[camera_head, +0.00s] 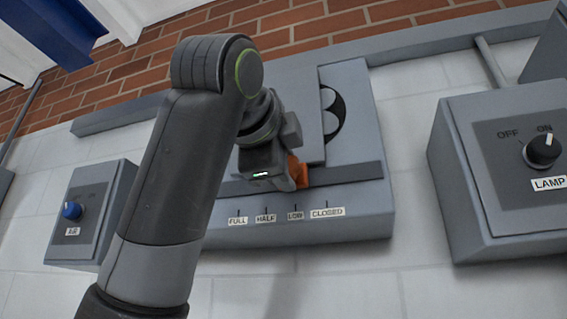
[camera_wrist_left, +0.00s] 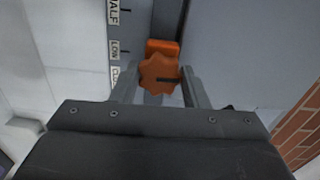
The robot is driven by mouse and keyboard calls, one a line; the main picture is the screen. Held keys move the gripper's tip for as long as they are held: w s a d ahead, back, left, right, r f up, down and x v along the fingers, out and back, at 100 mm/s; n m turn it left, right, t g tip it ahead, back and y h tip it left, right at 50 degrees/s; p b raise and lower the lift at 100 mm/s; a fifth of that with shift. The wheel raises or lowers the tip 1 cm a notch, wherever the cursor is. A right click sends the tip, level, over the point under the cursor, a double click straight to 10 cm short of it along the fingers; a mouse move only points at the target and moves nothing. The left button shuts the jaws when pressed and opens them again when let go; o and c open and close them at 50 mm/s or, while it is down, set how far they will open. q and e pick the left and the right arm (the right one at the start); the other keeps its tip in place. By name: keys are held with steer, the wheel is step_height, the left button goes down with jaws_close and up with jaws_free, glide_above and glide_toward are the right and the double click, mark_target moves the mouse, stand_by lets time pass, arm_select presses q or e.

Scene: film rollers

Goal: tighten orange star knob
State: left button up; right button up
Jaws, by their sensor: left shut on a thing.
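The orange star knob (camera_wrist_left: 159,75) shows in the left wrist view, lobed, with a dark line on its face, in front of an orange block. In the head view only part of the orange (camera_head: 301,172) shows beside my gripper, above the LOW label. My left gripper (camera_head: 286,180) reaches the panel from the left and is shut on the knob. In the left wrist view its fingers (camera_wrist_left: 158,88) stand on both sides of the knob. The head view hides most of the knob behind the gripper. My right gripper is in neither view.
The grey panel (camera_head: 340,222) has FULL, HALF, LOW and CLOSED labels, a sliding plate (camera_head: 295,100) and a dark round opening (camera_head: 336,112). A LAMP box (camera_head: 480,200) with a black knob stands at right. A box with a blue knob (camera_head: 72,210) is at left.

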arm_select(q)
steer(key=o, duration=1)
steer(key=b+v, duration=0.7)
steer(key=v, duration=1)
steer(key=shift+s, duration=0.2)
